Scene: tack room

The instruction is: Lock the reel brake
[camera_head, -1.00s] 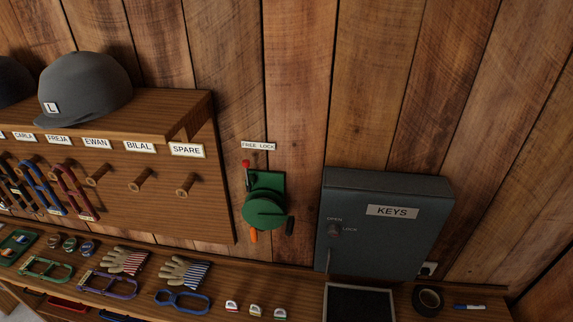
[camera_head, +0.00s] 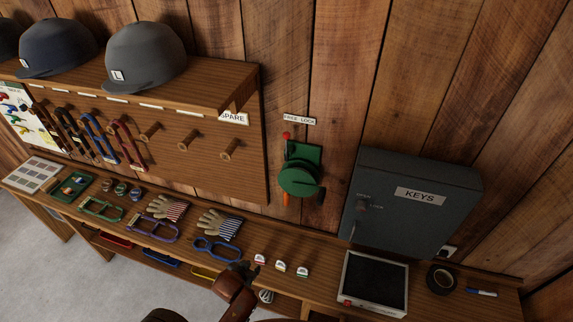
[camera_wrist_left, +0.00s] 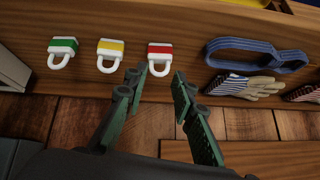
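The green reel (camera_head: 301,178) is mounted on the plank wall, with an orange grip (camera_head: 287,199) hanging below it. Its brake lever has a red knob (camera_head: 286,135) and points up, the knob under the left, FREE side of the FREE LOCK label (camera_head: 299,119). My left gripper (camera_head: 238,267) is over the bench's front part, below and left of the reel and well apart from it. In the left wrist view its fingers (camera_wrist_left: 160,75) are spread and empty, pointing towards a red-and-white padlock (camera_wrist_left: 159,57). My right gripper is not in view.
Padlocks (camera_head: 280,266), gloves (camera_head: 220,223) and a blue strap loop (camera_head: 217,249) lie on the bench. The grey KEYS cabinet (camera_head: 412,205) juts out right of the reel. A peg shelf (camera_head: 190,85) with caps is left of it.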

